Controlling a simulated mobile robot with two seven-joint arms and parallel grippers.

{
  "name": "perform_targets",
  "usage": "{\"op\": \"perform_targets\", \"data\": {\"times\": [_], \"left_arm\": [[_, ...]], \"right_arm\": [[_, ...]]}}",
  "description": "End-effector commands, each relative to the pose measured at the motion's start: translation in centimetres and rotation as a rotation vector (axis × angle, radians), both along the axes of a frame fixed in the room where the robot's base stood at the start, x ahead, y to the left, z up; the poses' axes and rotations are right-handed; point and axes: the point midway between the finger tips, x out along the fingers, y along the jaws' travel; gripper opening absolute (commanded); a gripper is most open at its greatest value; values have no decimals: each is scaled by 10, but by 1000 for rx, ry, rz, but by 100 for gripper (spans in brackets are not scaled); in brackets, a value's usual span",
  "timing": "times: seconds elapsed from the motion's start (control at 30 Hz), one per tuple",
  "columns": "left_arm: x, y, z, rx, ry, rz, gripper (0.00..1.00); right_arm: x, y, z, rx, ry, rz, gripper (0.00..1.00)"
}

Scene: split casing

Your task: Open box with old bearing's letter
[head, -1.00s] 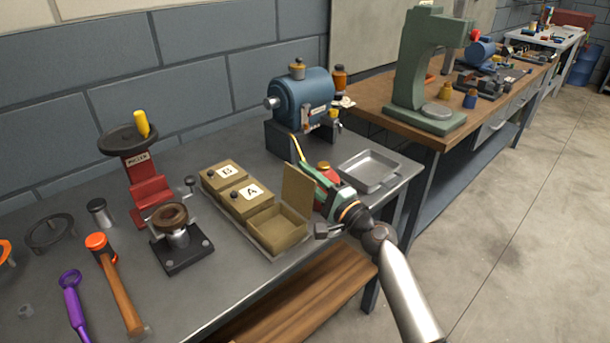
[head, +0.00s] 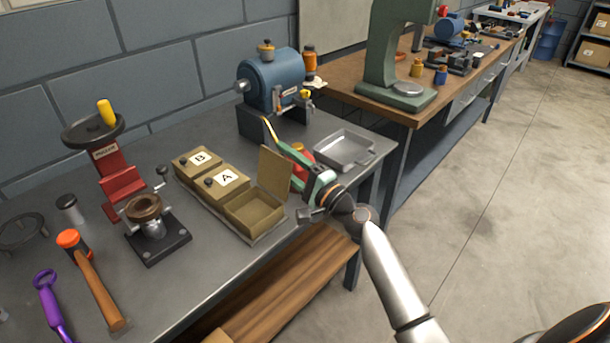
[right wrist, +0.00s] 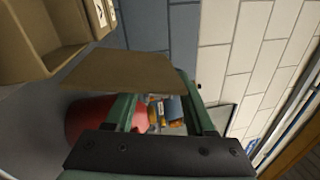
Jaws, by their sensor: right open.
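Three tan boxes stand in a row on a tray on the bench. Box B (head: 196,163) and box A (head: 226,183) have their lids shut, with letters on top. The nearest box (head: 254,213) is open and looks empty; its lid (head: 276,172) stands raised and shows no letter from this side. My right gripper (head: 285,160) is open beside the raised lid, on its right. In the right wrist view the lid (right wrist: 125,72) lies across the fingers; contact is unclear. A brownish ring, perhaps the old bearing (head: 143,207), sits on a black fixture. No letter is readable on it.
A red container (head: 302,156) is close behind my right gripper. A metal tray (head: 345,150) lies at the right end, a blue motor (head: 272,80) behind. A red puller (head: 115,170), an orange-headed mallet (head: 98,285) and a purple tool (head: 52,305) occupy the left.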

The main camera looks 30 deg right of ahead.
Motion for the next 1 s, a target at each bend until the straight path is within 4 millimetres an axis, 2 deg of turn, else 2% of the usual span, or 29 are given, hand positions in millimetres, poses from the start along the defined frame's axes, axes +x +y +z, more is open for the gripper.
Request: {"op": "perform_targets", "data": {"times": [0.3,0.5,0.7,1.0], "left_arm": [[-1,-4,-12,-3,14,-7,60],[3,-11,-13,-14,5,-19,60],[7,-15,-11,-18,0,-26,60],[9,-14,-10,-16,-4,-26,60]], "right_arm": [[-61,-20,-13,-4,2,0,55],[-91,-30,-18,-2,1,-1,55],[-103,-34,-17,-1,-1,1,55],[-104,-35,-17,-1,0,0,55]]}}
